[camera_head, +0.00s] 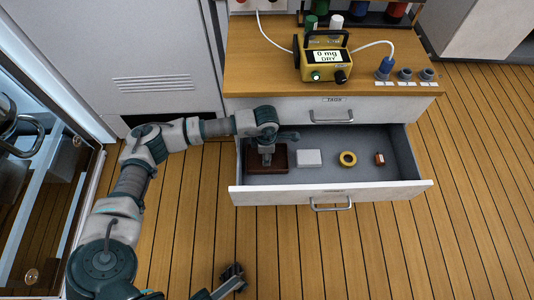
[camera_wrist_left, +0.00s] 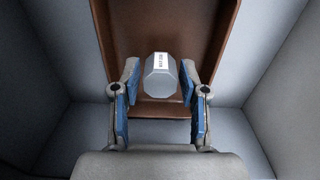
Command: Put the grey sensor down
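The grey sensor (camera_wrist_left: 160,82) is a grey faceted piece with a white label. It sits in the brown tray (camera_wrist_left: 205,25) inside the open drawer. The tray also shows in the head view (camera_head: 279,164), at the drawer's left end. My left gripper (camera_head: 267,160) reaches down over this tray and hides the sensor in the head view. In the left wrist view the left gripper (camera_wrist_left: 160,90) is open, its blue-padded fingers on either side of the sensor with visible gaps. My right gripper (camera_head: 232,277) shows small at the bottom of the head view; its opening is unclear.
A yellow meter (camera_head: 325,60) reading "0 mg DRY" stands on the wooden top (camera_head: 255,75).

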